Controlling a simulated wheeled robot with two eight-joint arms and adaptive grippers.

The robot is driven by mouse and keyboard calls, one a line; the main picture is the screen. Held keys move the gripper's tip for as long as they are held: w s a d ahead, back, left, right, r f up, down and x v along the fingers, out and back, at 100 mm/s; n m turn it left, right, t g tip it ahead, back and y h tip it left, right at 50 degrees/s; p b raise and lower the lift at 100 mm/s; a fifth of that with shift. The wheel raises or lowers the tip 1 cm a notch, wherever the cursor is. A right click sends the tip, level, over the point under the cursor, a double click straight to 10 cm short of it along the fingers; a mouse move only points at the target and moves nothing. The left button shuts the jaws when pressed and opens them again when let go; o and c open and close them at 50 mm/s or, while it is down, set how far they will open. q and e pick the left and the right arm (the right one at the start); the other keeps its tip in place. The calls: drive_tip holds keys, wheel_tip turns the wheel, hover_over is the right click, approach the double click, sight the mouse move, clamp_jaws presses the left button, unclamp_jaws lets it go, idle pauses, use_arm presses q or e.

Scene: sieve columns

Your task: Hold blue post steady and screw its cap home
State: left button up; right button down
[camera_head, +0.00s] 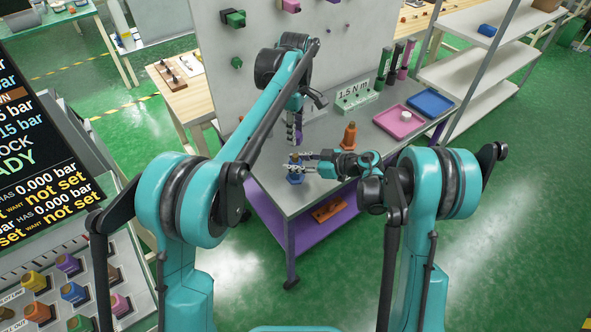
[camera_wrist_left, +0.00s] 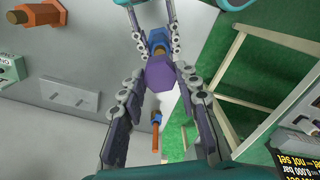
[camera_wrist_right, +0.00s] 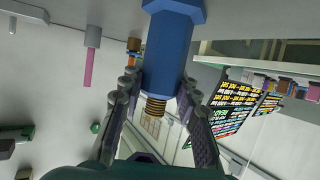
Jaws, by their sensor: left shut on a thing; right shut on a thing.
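The blue post (camera_head: 295,176) stands upright near the front left corner of the grey bench. My right gripper (camera_head: 300,167) is shut around it from the right. In the right wrist view the blue post (camera_wrist_right: 170,55) sits between the fingers, its copper thread (camera_wrist_right: 156,107) bare. My left gripper (camera_head: 298,140) points down above the post, shut on a purple hexagonal cap (camera_wrist_left: 160,73). In the left wrist view the blue post (camera_wrist_left: 157,38) shows just past the cap. The cap and the thread are apart.
An orange post (camera_head: 350,135) stands on the bench behind my right gripper. Pink (camera_head: 399,121) and blue (camera_head: 430,102) trays and a block marked 1.5 N m (camera_head: 354,97) stand farther right. An upright panel (camera_head: 225,75) rises behind. An orange part (camera_head: 328,210) lies on the lower shelf.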

use_arm(q)
hover_over(296, 156)
drive_tip(key=shift+a+f, duration=0.1)
drive_tip(key=shift+f, duration=2.4)
drive_tip(key=shift+f, duration=0.1)
drive_tip(key=shift+f, duration=0.8)
drive_tip(key=shift+f, duration=0.55)
